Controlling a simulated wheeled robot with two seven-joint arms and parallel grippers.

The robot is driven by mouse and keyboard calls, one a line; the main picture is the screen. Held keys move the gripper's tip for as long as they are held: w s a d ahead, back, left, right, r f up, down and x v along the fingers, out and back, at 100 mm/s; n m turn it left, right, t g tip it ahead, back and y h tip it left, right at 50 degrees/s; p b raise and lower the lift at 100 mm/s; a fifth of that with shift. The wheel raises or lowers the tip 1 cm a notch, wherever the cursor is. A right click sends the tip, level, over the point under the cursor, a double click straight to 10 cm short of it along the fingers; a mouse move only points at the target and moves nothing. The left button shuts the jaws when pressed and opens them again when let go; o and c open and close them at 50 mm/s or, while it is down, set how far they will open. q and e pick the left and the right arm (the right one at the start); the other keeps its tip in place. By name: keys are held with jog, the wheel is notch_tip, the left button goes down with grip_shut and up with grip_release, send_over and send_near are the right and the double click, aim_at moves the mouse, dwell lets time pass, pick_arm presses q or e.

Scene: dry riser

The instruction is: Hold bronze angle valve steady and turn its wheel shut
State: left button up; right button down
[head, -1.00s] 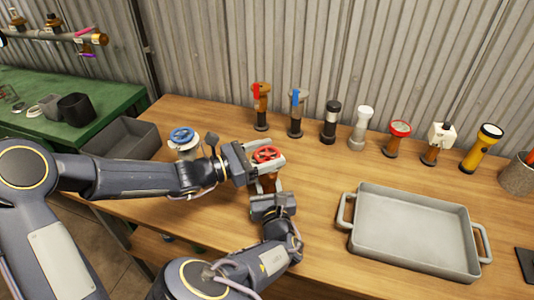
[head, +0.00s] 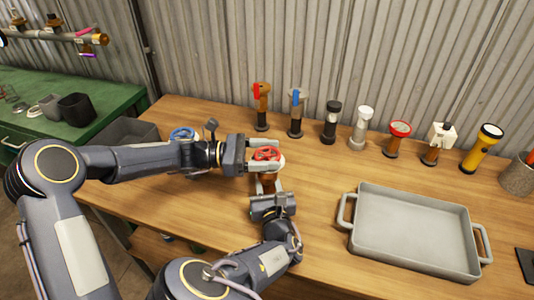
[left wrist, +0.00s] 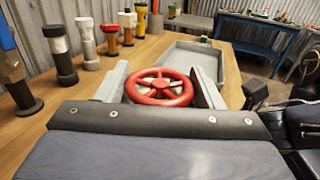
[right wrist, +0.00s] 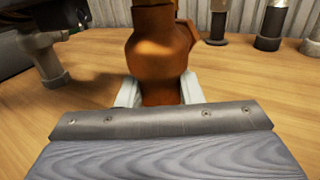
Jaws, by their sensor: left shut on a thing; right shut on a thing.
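The bronze angle valve stands upright on the wooden table; its brown body (right wrist: 160,55) fills the middle of the right wrist view. Its red wheel (head: 265,154) is on top and also shows in the left wrist view (left wrist: 159,87). My left gripper (head: 266,158) reaches in from the left at wheel height, with one finger on each side of the wheel, shut on it. My right gripper (right wrist: 160,92) is lower, shut on the valve body from the near side. The valve's lower part is mostly hidden by my right gripper in the head view.
A grey tray (head: 350,240) with handles lies to the right. Several valves and a yellow flashlight (head: 481,148) stand in a row along the back wall. A blue-wheeled valve (head: 182,133) is partly hidden behind my left arm. Bare table lies between valve and tray.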

pick_arm(q)
jog(key=shift+r, duration=0.1)
jog(key=o, duration=1)
jog(key=shift+c, duration=0.2)
jog(key=shift+a, duration=0.1)
jog(key=a, duration=0.7)
jog(key=shift+a, duration=0.15)
jog(key=shift+s, duration=0.1)
